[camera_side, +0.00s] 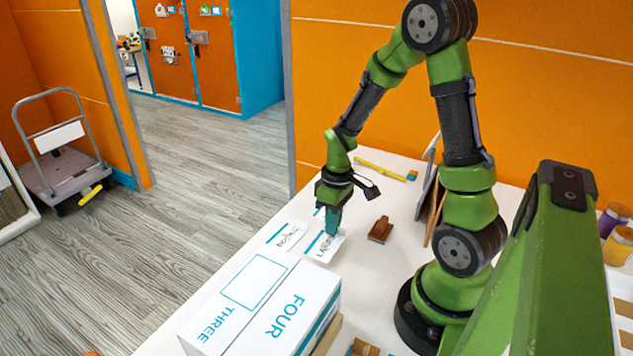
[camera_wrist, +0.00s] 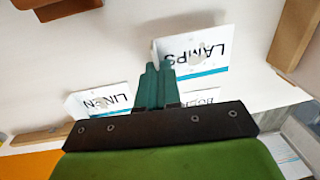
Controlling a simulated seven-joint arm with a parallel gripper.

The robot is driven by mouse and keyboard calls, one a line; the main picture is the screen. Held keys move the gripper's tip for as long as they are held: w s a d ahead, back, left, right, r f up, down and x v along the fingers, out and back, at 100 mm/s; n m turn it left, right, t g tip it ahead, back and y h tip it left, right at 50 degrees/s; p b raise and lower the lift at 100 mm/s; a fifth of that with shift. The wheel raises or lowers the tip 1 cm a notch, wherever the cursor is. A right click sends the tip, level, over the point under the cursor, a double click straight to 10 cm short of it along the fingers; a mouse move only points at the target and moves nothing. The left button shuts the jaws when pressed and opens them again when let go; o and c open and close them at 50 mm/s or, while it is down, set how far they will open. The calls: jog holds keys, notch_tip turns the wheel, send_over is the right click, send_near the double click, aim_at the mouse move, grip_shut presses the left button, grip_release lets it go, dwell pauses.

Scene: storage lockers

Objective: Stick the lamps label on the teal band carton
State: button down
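The lamps label (camera_side: 325,247) is a small white sheet with dark lettering and a teal stripe. In the wrist view the word LAMPS shows upside down on it (camera_wrist: 207,72). My gripper (camera_side: 332,236) points down at the label's edge. In the wrist view its teal fingers (camera_wrist: 159,72) are together on that edge, and the label looks larger than its neighbours. I cannot tell how far it is off the table. The white carton (camera_side: 240,322) has THREE and FOUR in teal, an empty teal outline (camera_side: 254,282) on top and a teal band low on its right side.
Another label (camera_side: 287,237) lies left of my gripper. The linen label (camera_wrist: 100,101) and a partly hidden label starting BO (camera_wrist: 207,93) lie near my fingers. A brown block (camera_side: 380,230) stands to the right. A yellow stick (camera_side: 385,170) lies at the back.

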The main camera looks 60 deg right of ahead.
notch_tip(320, 180, up, 21)
jog(key=w+a, duration=0.1)
jog(key=a, duration=2.1)
jog(key=shift+w+d+f, duration=0.1)
jog(key=shift+d+f, duration=0.05)
jog(key=shift+f, duration=1.1)
jog(key=shift+w+d+f, duration=0.1)
jog(key=shift+f, duration=1.15)
jog(key=shift+f, duration=2.25)
jog(key=shift+f, duration=0.15)
jog(key=shift+f, duration=0.35)
